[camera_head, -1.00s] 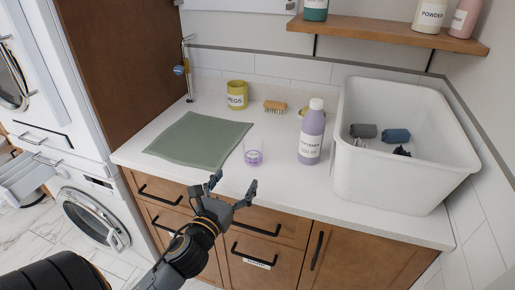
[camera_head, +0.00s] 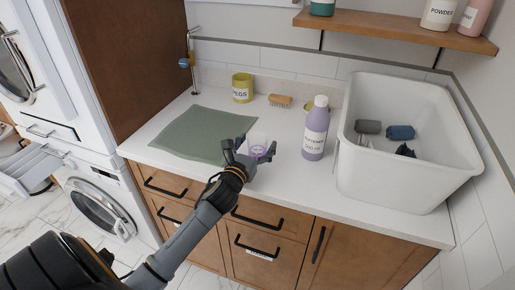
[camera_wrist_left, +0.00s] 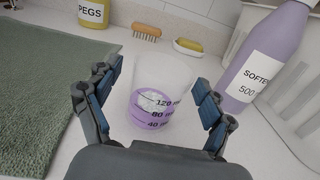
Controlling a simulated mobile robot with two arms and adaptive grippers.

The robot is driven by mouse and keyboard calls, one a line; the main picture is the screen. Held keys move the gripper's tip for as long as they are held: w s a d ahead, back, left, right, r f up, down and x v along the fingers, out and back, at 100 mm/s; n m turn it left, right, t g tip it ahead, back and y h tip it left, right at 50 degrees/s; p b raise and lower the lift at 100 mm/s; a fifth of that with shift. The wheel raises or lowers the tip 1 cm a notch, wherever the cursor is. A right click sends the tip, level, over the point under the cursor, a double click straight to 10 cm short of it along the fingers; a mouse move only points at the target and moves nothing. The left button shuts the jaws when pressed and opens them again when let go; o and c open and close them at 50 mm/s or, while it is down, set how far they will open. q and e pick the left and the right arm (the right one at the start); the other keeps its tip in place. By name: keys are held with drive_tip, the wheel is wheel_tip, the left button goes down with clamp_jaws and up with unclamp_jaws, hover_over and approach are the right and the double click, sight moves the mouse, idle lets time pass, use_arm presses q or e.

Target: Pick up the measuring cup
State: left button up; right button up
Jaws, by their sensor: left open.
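The measuring cup (camera_head: 259,150) is small and clear, with purple at its lower part, and stands upright on the white counter. In the left wrist view the cup (camera_wrist_left: 158,98) shows black graduation marks and stands between my left fingers. My left gripper (camera_head: 250,156) is open, with one finger on each side of the cup. A gap shows between each finger and the cup in the left wrist view (camera_wrist_left: 160,103). My right gripper is not in view.
A purple softener bottle (camera_head: 316,130) stands close on the right, near a white basin (camera_head: 390,185) holding dark rolled items. A green mat (camera_head: 195,134) lies on the left. A yellow pegs jar (camera_head: 242,88), a brush (camera_head: 280,100) and a soap dish (camera_wrist_left: 189,46) are behind.

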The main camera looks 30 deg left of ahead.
use_arm(q)
drive_tip(key=shift+w, duration=0.35)
drive_tip(key=shift+s, duration=0.1)
drive_tip(key=shift+c, duration=0.9)
drive_tip(key=c, duration=1.1)
drive_tip(key=shift+r, duration=0.1)
